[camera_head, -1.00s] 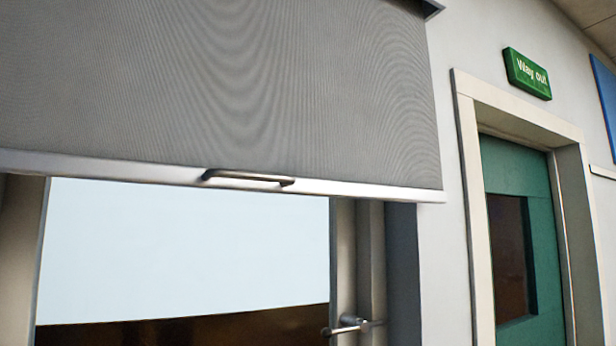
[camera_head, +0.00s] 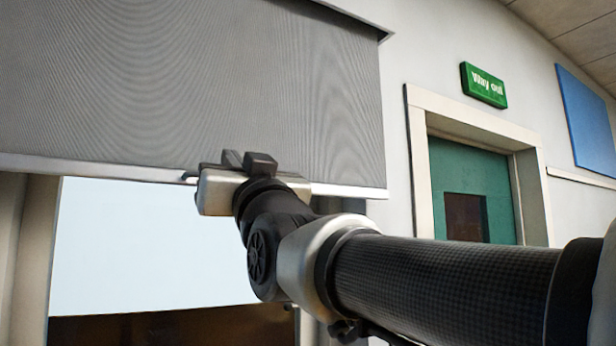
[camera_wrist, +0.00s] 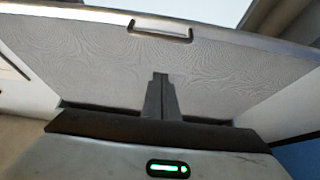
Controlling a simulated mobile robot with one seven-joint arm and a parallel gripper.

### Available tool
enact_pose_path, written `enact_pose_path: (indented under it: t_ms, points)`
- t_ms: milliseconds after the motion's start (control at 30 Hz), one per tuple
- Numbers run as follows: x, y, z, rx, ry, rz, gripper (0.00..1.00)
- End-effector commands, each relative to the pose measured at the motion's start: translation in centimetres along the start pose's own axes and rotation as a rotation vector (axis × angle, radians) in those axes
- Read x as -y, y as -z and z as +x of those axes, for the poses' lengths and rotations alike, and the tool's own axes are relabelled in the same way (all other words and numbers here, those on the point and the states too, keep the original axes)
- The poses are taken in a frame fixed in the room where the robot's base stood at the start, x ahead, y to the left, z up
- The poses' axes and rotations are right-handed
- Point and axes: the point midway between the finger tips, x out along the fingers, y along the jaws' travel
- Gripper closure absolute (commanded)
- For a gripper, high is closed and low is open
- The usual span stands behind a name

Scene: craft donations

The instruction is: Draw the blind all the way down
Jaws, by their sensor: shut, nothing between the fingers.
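The grey blind (camera_head: 200,80) hangs partway down over a window, with a pale bottom rail (camera_head: 90,170) that leaves the lower glass uncovered. A thin bar handle (camera_wrist: 160,28) is fixed to this rail; the wrist view shows it whole, near the top of the picture. In the head view my gripper hides most of the handle. My gripper (camera_head: 248,158) is shut and empty, in front of the blind near the rail. In the wrist view its fingers (camera_wrist: 160,76) are together over the fabric, apart from the handle in the picture.
The window (camera_head: 140,250) shows bright glass below the rail. To the right are a green door (camera_head: 463,175) in a pale frame, a green "Way out" sign (camera_head: 484,85) and a blue panel (camera_head: 590,115) on the wall.

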Motion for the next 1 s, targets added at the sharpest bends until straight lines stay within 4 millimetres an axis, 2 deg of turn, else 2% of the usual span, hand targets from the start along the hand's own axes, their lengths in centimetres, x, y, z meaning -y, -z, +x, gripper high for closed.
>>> enact_pose_path:
  t_ms: [33, 400, 500, 600, 733, 1000]
  points:
    - [0.0, 0.1, 1.2, 0.003, 0.0, 0.001, 1.0]
    - [-0.1, 0.1, 9.0, 0.004, -0.001, 0.001, 1.0]
    - [0.0, -2.0, 7.7, 0.006, -0.001, -0.001, 1.0]
    - [0.0, -2.9, 7.3, 0.004, 0.0, -0.001, 1.0]
    - [-0.1, -3.7, 7.0, 0.003, 0.0, 0.0, 1.0]
    - [-0.1, -3.8, 7.0, 0.002, -0.001, 0.0, 1.0]
